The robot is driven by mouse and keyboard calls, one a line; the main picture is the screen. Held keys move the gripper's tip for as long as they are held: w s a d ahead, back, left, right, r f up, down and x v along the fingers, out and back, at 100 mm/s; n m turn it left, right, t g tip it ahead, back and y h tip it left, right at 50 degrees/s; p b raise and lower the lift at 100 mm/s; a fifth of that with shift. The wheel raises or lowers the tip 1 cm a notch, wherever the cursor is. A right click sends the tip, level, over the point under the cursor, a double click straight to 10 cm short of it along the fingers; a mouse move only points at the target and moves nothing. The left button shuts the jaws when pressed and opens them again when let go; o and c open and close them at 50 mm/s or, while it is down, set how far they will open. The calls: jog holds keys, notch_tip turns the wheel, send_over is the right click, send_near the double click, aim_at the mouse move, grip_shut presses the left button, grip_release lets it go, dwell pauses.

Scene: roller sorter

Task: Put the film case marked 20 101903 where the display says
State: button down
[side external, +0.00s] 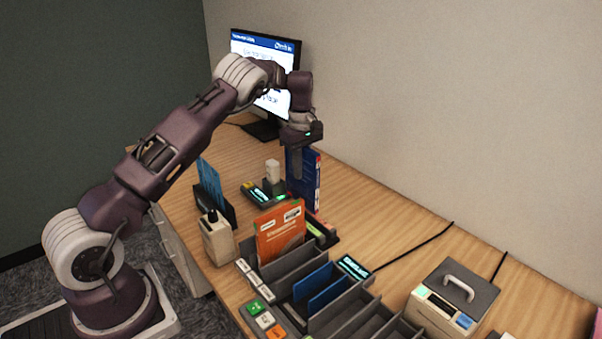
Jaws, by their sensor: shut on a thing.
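My gripper (300,150) points down near the back of the desk, shut on a blue film case (311,188) with a red edge. The case is upright, just behind the far end of the grey slotted rack (287,268); I cannot tell whether it touches anything below. Its marking is not readable here. An orange case (280,236) stands upright in the far part of the rack, and low blue cases (321,287) sit in nearer slots. The display (254,48) stands at the back; my arm hides much of its text, and the rest is too small to read.
A blue case (209,184) stands in a dark holder left of the rack. A small lit device (262,192) and a pale box (217,238) are nearby. A handled box (453,299) stands at right. The desk along the wall (375,215) is mostly clear, with a black cable.

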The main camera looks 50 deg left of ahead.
jog(key=s+d+r+m, duration=0.1)
jog(key=s+d+m, duration=0.45)
jog(key=d, duration=0.55)
jog(key=s+d+r+m, duration=0.1)
jog(key=s+d+m, duration=0.3)
jog(key=d+m, duration=0.5)
jog(key=s+d+r+m, duration=0.1)
jog(key=s+d+m, duration=0.35)
jog(key=d, duration=0.85)
notch_tip(320, 180, down, 10)
jog(key=n, duration=0.1)
jog(key=shift+s+r, duration=0.25)
jog(key=shift+s, duration=0.05)
jog(key=shift+a+f, duration=0.1)
jog(key=shift+f, duration=0.4)
jog(key=c, duration=1.4)
grip_release()
jog(key=shift+o, duration=0.2)
notch_tip(320, 180, up, 7)
